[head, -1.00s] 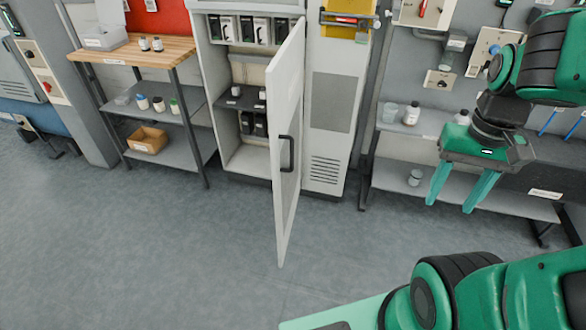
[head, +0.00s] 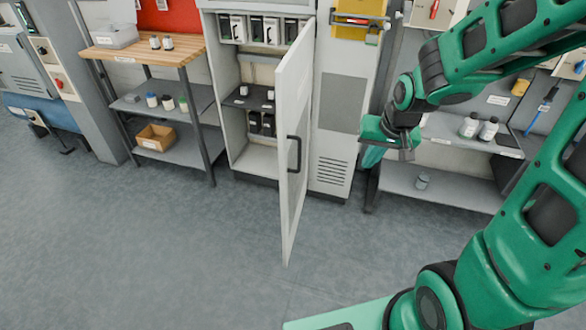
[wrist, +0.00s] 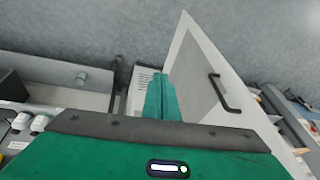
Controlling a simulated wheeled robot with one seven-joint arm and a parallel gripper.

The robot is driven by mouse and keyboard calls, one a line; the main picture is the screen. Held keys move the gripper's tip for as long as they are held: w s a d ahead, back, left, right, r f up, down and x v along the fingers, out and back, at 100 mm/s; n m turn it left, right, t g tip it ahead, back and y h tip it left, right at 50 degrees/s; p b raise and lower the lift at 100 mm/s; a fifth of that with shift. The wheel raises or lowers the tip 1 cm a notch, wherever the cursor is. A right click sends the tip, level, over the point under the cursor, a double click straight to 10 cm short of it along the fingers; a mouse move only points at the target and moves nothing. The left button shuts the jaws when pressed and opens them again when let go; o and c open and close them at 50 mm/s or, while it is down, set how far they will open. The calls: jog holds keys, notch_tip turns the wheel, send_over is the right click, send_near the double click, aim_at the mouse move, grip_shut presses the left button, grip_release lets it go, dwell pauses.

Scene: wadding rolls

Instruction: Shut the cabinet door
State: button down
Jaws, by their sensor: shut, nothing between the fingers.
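The cabinet door (head: 294,150) is white with a black bar handle (head: 294,154). It stands wide open, swung out toward me on the right side of the cabinet (head: 221,110). The door (wrist: 201,75) and its handle (wrist: 223,93) also show in the wrist view, right of my fingers. My gripper (head: 372,157) is to the right of the door, apart from it in the head view. In the wrist view its green fingers (wrist: 160,97) are together and hold nothing. Whether they touch the door is not clear there, but the head view shows a gap.
The cabinet shelves hold black and white boxes. A wooden-topped shelf unit (head: 150,52) with bottles and a cardboard box (head: 155,137) stands to the left. A grey shelf (head: 440,188) with bottles stands behind my arm at the right. The floor (head: 150,250) before the cabinet is clear.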

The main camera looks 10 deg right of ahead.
aim_at(289, 171)
jog(key=w+a+f+t+y, duration=0.1)
jog(key=w+a+f+y, duration=0.15)
jog(key=w+a, duration=0.35)
jog(key=w+a+f+t+y, duration=0.1)
jog(key=w+a+f, duration=0.25)
jog(key=a, duration=0.45)
jog(key=shift+h, duration=0.25)
jog(key=shift+w+x, duration=0.25)
jog(key=shift+x, duration=4.45)
jog(key=shift+r, duration=0.2)
